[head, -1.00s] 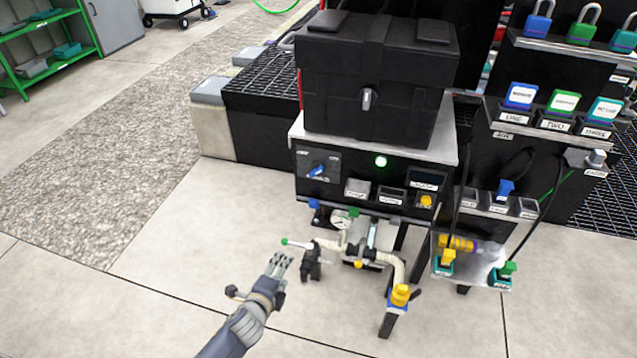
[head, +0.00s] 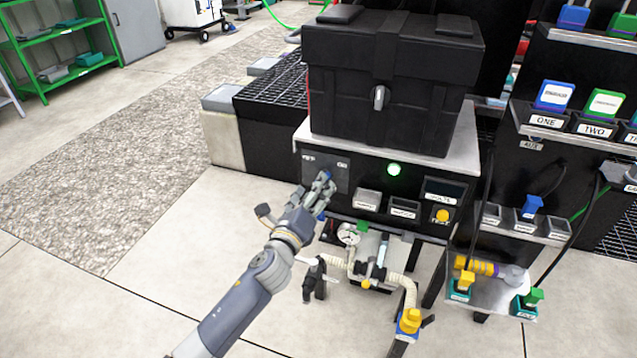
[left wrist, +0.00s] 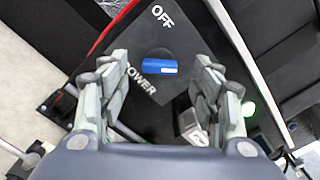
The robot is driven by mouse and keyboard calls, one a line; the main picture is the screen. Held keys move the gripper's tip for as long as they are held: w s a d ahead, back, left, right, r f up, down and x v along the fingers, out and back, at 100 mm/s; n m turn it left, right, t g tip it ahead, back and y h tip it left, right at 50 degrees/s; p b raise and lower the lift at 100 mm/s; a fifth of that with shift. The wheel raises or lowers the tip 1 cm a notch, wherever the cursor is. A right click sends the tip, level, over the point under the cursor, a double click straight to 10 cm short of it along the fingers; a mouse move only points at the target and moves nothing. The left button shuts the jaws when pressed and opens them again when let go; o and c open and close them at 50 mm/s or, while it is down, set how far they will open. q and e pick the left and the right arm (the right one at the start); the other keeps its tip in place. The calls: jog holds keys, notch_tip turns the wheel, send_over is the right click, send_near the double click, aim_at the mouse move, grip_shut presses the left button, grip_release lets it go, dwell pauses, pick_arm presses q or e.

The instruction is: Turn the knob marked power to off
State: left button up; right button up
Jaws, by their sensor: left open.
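The blue power knob (left wrist: 160,66) sits on a dark plate (left wrist: 180,35) marked OFF and POWER, seen in the left wrist view. A white mark shows at the knob's right end. My left gripper (left wrist: 163,85) is open, with one finger on each side of the knob and apart from it. In the head view my left gripper (head: 322,185) is in front of the plate (head: 340,172) at the panel's left and hides most of the knob. I cannot tell there whether the fingers touch it. My right gripper is not in view.
A lit green lamp (head: 394,169) is right of the plate, above small labelled boxes (head: 367,200). A large black case (head: 390,80) stands on top of the cabinet. Pipes and a gauge (head: 349,234) are below.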

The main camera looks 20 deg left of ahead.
pick_arm(q)
jog(key=shift+w+d, duration=0.1)
jog(key=shift+w, duration=2)
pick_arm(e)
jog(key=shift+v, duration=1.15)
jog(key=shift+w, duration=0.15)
pick_arm(q)
jog(key=c, duration=1.1)
